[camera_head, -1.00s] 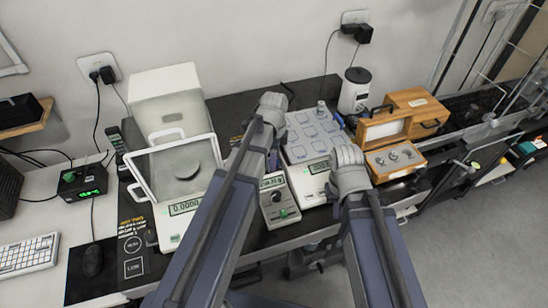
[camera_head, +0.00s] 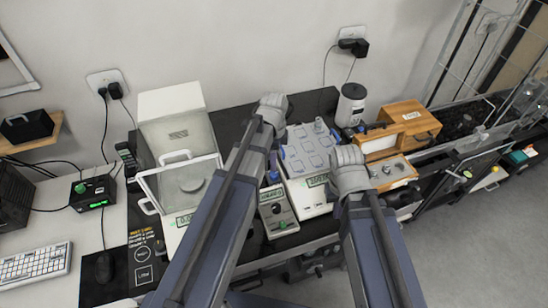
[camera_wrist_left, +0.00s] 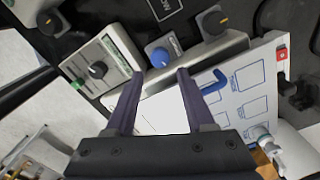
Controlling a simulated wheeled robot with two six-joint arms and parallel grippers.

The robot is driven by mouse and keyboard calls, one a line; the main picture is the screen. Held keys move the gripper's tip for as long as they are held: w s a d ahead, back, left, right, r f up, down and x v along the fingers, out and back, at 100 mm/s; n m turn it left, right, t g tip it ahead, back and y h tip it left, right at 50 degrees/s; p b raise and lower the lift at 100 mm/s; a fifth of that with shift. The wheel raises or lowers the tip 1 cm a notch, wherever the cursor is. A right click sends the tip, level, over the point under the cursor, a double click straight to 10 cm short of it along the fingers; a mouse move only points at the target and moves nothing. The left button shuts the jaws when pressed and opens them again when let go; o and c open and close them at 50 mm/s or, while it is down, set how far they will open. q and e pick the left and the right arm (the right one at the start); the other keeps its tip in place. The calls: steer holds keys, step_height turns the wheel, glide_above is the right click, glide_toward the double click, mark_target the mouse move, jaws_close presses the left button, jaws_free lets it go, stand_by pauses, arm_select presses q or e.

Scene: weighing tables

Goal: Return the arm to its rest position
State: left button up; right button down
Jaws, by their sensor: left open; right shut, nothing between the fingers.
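My left arm (camera_head: 215,215) reaches up from the bottom of the head view, with its grey joint (camera_head: 272,108) over the back of the bench. In the left wrist view my left gripper (camera_wrist_left: 160,76) has its two purple fingers spread, with nothing held between them. Its tips are over or near a grey unit with a blue knob (camera_wrist_left: 158,55) and a panel with blue outlines (camera_wrist_left: 240,95); the gap to them cannot be judged. My right arm (camera_head: 375,240) also reaches up, with its joint (camera_head: 348,170) beside the wooden case. My right gripper is hidden.
A balance with a clear cover (camera_head: 183,180) stands left of my left arm. A small meter (camera_head: 277,212) and a panel unit (camera_head: 305,165) stand between the arms. An open wooden weight case (camera_head: 392,173) is on the right. Open floor (camera_head: 480,240) lies at the lower right.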

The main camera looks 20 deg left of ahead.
arm_select(q)
steer(key=shift+r, duration=0.15)
stand_by(0.4)
steer(key=shift+s+d, duration=0.35)
steer(key=s+d+n+y, duration=0.1)
steer(key=s+d+n, duration=0.8)
steer(key=s+n, duration=0.3)
steer(key=shift+s+d, duration=0.4)
steer(key=shift+s, duration=0.5)
